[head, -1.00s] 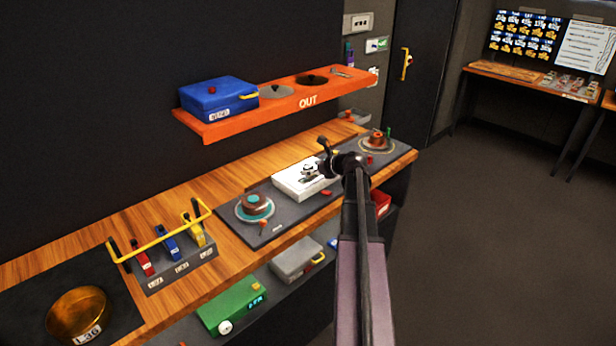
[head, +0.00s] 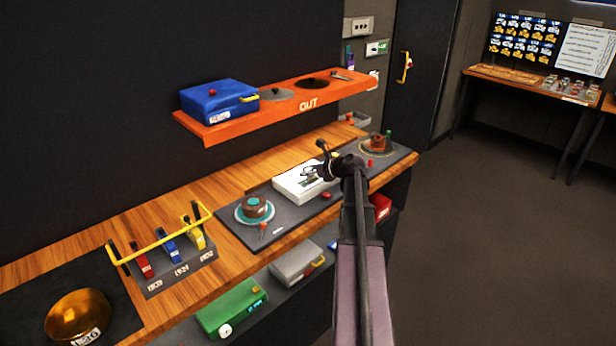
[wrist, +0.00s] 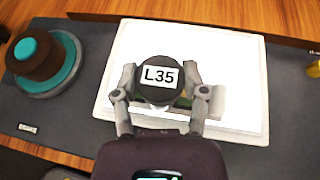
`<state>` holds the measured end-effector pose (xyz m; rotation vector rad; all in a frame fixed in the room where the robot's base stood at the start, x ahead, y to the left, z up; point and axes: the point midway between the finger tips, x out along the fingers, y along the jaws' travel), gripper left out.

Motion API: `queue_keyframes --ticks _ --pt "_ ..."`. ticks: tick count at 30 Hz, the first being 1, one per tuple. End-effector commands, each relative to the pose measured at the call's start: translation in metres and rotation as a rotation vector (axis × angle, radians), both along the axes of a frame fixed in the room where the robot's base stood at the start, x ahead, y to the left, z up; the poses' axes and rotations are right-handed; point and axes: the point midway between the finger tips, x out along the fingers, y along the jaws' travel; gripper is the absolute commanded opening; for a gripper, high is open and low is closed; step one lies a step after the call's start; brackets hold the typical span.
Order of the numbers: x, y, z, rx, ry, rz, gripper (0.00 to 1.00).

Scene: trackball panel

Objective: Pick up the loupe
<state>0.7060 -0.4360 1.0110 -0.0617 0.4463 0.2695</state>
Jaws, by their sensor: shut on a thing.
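The loupe (wrist: 160,92), a round black-topped piece with a white "L35" label, sits between my fingers in the wrist view. My gripper (wrist: 162,98) is shut on it, one finger on each side. Behind it is a bright white panel (wrist: 240,65); a small greenish-tan piece shows partly beside the right finger. In the head view my gripper (head: 312,172) is over the same white panel (head: 292,187). The loupe is too small there to make out clearly, and I cannot tell its exact height above the panel.
Brown trackballs on teal (head: 254,208) and tan (head: 377,143) rings flank the panel. An orange "OUT" shelf (head: 285,108) with a blue box (head: 219,101) is above. A yellow rail (head: 160,238) with levers and a brass bowl (head: 78,314) are at left.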

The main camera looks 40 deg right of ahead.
Motion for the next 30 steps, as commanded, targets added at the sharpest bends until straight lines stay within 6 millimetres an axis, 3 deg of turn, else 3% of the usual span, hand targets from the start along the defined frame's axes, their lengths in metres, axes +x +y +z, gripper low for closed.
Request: queue_keyframes --ticks 2,3,16,30 --pt "0.000 0.000 0.000 0.000 0.001 0.000 0.10" --pt "0.000 0.000 0.000 0.000 0.001 0.000 0.02" --pt "0.000 0.000 0.005 0.000 0.001 0.000 0.02" --pt "-0.001 -0.001 0.038 0.000 0.000 0.000 0.02"
